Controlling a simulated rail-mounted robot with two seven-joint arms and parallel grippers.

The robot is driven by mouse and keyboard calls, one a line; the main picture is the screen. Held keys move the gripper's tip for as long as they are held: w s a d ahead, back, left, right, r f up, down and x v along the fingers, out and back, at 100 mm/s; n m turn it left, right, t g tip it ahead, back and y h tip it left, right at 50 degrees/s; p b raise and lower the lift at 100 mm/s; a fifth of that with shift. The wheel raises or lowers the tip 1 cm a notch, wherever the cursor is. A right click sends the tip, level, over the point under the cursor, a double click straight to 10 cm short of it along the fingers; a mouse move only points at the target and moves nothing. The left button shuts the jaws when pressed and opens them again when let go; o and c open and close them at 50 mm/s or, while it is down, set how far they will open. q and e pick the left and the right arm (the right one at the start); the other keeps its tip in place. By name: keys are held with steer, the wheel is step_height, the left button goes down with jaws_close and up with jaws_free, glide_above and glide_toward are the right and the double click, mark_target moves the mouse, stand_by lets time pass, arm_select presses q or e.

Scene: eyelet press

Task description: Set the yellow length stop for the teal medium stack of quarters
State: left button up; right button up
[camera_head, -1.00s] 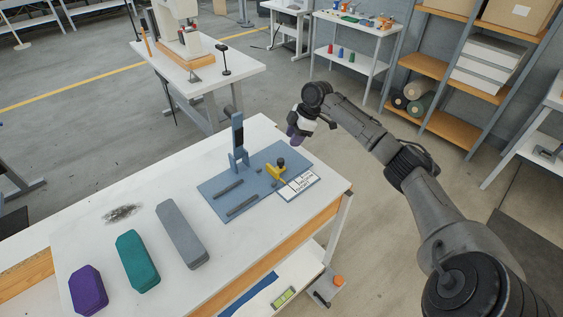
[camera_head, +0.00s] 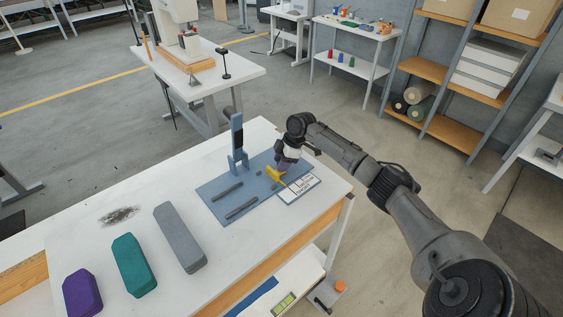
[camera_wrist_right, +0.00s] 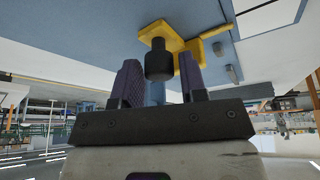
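The yellow length stop (camera_head: 275,174) sits on the blue press plate (camera_head: 215,190), towards its right side. In the right wrist view the stop (camera_wrist_right: 172,38) carries a dark round knob (camera_wrist_right: 159,62). My right gripper (camera_wrist_right: 158,85) is open, its two purple fingers apart on either side of the knob, which shows between them. Whether they touch it I cannot tell. In the head view the gripper (camera_head: 285,163) hides the knob. The teal medium stack (camera_head: 134,265) lies on the table between the purple stack (camera_head: 82,293) and the grey stack (camera_head: 180,237). My left gripper is not in view.
The blue upright press (camera_head: 237,145) stands at the back of the plate, with two dark bars (camera_head: 241,207) in front. A white printed card (camera_head: 300,189) lies at the plate's right edge.

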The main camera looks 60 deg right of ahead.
steer(key=shift+c, duration=0.4)
jaws_close()
steer(key=d, duration=0.1)
steer(key=s+d+p, duration=0.1)
steer(key=shift+d, duration=0.55)
jaws_free()
steer(key=shift+a, duration=0.1)
steer(key=shift+o, duration=0.4)
